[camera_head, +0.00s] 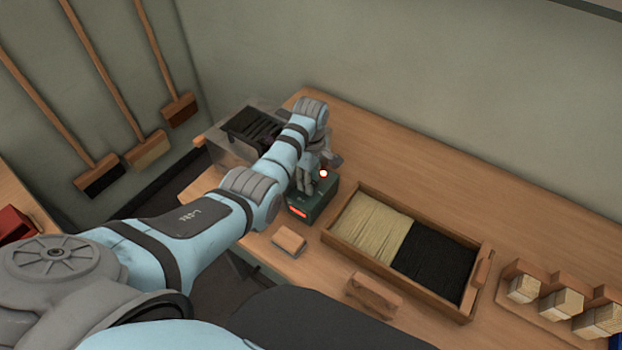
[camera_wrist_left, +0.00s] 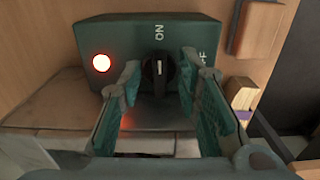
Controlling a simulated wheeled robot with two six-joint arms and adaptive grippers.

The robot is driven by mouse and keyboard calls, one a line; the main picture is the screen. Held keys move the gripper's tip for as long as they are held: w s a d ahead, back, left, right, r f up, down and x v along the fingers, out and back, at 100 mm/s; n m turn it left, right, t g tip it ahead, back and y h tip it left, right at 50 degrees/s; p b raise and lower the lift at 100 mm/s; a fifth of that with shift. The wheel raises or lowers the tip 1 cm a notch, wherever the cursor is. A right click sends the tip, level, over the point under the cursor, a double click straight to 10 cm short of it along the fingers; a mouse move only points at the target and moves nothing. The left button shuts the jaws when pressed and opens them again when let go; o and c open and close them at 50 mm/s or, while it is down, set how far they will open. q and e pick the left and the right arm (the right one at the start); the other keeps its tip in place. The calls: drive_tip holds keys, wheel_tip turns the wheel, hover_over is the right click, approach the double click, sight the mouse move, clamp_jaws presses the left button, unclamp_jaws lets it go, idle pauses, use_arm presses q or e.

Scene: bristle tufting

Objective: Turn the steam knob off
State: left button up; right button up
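The steam knob (camera_wrist_left: 158,72) is a black dial on a dark green control box (camera_wrist_left: 195,32), and the box also shows in the head view (camera_head: 323,204). Its white mark points up toward the word ON; the word at the right, partly hidden by a finger, appears to be OFF. A red-rimmed lamp (camera_wrist_left: 101,62) glows on the box. My left gripper (camera_wrist_left: 160,80) is open, its teal-padded fingers on either side of the knob with gaps showing. In the head view the left gripper (camera_head: 308,180) is over the box and hides the knob. My right gripper is not in view.
A wooden tray (camera_head: 345,244) of pale and black bristles lies right of the box. A small wooden block (camera_head: 289,242) sits in front, and a grey metal unit (camera_head: 232,150) stands behind left. The bench behind the tray is clear.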

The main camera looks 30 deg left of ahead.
use_arm(q)
drive_tip(key=shift+c, duration=0.6)
clamp_jaws()
drive_tip(key=m+p, duration=0.2)
drive_tip(key=m, duration=0.1)
drive_tip(key=shift+s+r, duration=0.1)
drive_tip(key=shift+r, duration=0.05)
drive_tip(key=m+p, duration=0.2)
drive_tip(key=m, duration=0.6)
drive_tip(key=shift+a+m+p, duration=0.15)
drive_tip(key=shift+m+p, duration=0.15)
drive_tip(key=shift+p, duration=0.05)
drive_tip(key=m, duration=0.6)
drive_tip(key=shift+a, duration=0.15)
drive_tip(key=shift+m, duration=0.3)
